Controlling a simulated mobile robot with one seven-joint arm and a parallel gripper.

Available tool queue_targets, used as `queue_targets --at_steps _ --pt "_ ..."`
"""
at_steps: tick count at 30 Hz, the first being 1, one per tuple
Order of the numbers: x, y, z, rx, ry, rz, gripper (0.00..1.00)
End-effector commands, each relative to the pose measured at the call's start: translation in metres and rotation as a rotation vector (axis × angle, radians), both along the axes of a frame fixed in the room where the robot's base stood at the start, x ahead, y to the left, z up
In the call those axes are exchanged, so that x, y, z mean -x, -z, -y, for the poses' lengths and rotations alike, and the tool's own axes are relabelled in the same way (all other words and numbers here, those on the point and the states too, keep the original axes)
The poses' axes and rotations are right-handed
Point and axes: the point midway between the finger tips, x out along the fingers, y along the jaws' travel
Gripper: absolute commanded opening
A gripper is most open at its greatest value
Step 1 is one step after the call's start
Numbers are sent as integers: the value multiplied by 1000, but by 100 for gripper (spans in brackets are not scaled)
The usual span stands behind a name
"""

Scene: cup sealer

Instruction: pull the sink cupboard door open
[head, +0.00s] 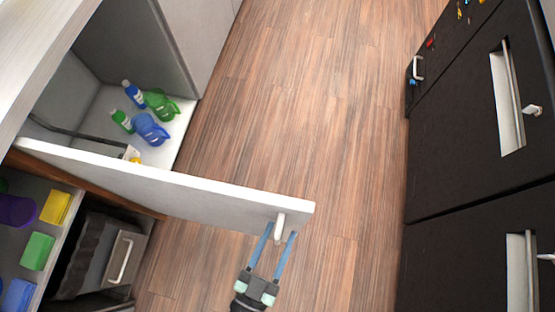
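The cupboard door (180,190) is white and stands swung well out from the cabinet, seen from above along its top edge. Its white handle (280,226) is near the free end, on the side toward me. My gripper (279,236) reaches up from the bottom, with its two blue fingers on either side of the handle. The fingers are apart; whether they touch the handle is hard to tell. Inside the open cupboard (183,124), green and blue bottles (150,128) stand on the white floor.
Left of my gripper is an open compartment with coloured boxes (38,250) and a dark bin with a handle (122,258). Black cabinets (450,160) with handles line the right side. The wooden floor (310,110) between is clear.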

Motion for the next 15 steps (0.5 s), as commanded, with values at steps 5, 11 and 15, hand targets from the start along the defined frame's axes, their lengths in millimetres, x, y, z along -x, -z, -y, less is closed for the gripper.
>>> queue_targets --at_steps 5,11,15 --pt "0 1 0 -1 -1 -2 47" --pt "10 2 -5 -2 -2 -5 47" --pt "34 3 -15 -3 -2 -7 47"
